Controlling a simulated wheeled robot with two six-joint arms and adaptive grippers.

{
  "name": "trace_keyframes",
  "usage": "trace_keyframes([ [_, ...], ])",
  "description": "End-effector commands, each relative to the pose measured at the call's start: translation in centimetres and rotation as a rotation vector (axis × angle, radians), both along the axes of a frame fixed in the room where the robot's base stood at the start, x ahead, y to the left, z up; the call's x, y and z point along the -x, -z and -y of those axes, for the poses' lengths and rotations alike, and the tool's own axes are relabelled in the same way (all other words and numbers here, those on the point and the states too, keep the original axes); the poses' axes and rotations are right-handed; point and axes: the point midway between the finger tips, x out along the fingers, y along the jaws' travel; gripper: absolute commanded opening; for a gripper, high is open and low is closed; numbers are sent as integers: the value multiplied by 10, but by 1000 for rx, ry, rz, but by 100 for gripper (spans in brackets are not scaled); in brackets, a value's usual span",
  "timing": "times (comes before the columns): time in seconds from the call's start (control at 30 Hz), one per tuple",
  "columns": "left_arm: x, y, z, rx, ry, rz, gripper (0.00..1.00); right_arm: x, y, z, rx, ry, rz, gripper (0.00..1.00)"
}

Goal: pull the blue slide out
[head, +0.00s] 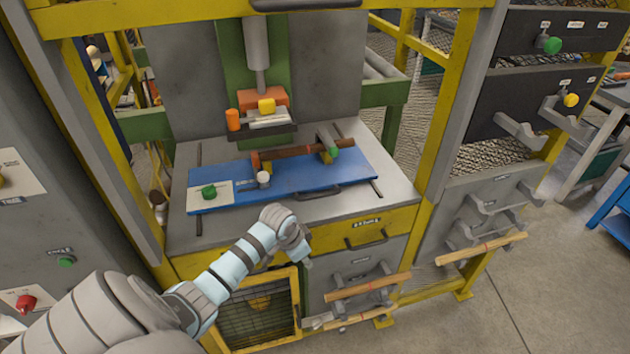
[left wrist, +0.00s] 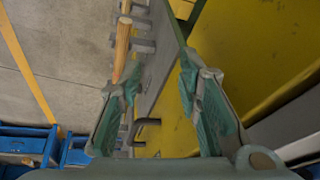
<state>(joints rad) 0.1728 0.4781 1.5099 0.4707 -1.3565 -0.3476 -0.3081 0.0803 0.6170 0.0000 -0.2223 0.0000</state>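The blue slide (head: 235,195) lies flat on the grey machine bed (head: 195,228) in the head view. A dark bar handle (head: 318,193) is at its front edge. A dark wooden piece (head: 305,148) sits across supports on the slide. My left arm reaches in from the left, its wrist in front of the bed and below the slide handle. My left gripper (left wrist: 160,82) shows in the left wrist view with green-padded fingers apart and nothing between them. It is apart from the slide, which the left wrist view does not show. My right gripper is not in view.
A yellow drawer (head: 395,228) with a dark handle is under the bed. Turned wood rods (head: 368,285) rest on brackets below it. Yellow posts flank the bed.

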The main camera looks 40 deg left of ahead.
Motion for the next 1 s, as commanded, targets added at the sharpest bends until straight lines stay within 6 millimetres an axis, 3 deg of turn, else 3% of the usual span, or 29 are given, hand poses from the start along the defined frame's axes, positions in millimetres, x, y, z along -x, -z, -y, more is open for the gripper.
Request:
trace_keyframes([
  [0.03, -13, -51, 0, -16, 69, 21, 31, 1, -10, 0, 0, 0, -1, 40],
  [0.13, -26, -129, -5, -51, 199, 32, 31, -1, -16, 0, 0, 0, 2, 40],
  [0.2, -43, -171, -28, -52, 237, 51, 31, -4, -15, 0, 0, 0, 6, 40],
  [0.3, -55, -222, -51, -43, 278, 80, 31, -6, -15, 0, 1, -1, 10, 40],
  [0.4, -59, -249, -63, -34, 303, 100, 31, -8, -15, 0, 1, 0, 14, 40],
  [0.47, -61, -249, -64, -29, 308, 103, 31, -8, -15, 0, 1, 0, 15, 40],
  [0.57, -68, -232, -61, -26, 311, 102, 31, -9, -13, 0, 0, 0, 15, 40],
  [0.8, -97, -167, -55, -25, 308, 101, 31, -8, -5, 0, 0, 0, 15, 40],
  [1.0, -114, -130, -53, -29, 307, 103, 31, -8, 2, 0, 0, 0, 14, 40],
])
